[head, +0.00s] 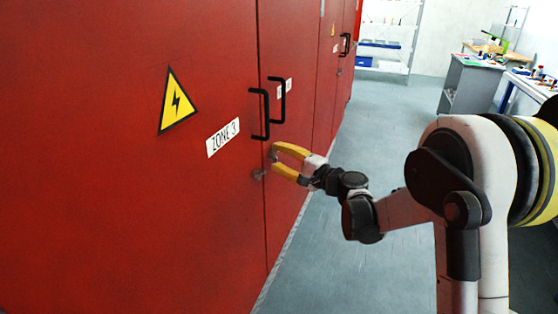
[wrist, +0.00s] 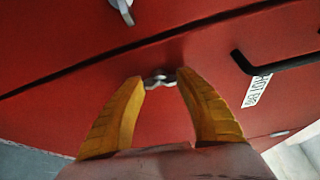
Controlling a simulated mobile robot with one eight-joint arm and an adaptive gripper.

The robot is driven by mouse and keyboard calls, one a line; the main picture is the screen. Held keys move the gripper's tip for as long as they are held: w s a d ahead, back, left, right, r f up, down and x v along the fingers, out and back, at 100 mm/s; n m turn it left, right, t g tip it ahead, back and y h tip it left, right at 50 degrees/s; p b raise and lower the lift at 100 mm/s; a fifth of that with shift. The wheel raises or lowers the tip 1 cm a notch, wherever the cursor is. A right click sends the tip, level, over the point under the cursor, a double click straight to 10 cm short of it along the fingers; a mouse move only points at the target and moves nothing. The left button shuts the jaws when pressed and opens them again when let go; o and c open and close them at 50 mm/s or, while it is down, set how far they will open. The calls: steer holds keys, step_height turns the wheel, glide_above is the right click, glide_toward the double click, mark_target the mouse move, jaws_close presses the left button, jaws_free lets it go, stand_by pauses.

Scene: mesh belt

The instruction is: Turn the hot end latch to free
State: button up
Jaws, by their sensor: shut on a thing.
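The hot end latch (wrist: 160,81) is a small grey metal turn piece on the red door, and my gripper (wrist: 161,78) is shut on it with its two yellow fingertips. In the head view my gripper (head: 274,158) reaches the door from the right, below the black handles. The latch is mostly hidden there by the fingers. A white label reading HOT END (wrist: 257,89) is beside a black handle (wrist: 275,64) on the same door. The latch's exact angle is hard to tell.
A second grey latch (wrist: 123,10) is on the neighbouring door across the seam; in the head view that door (head: 130,220) carries a ZONE 3 label (head: 223,137) and a yellow warning triangle (head: 178,102). The floor (head: 370,270) is clear; benches stand far right.

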steer(key=shift+n, duration=0.5)
steer(key=shift+b, duration=0.3)
steer(key=o, duration=1.2)
steer(key=shift+a, duration=0.1)
steer(key=v, duration=1.2)
steer(key=shift+f, duration=0.35)
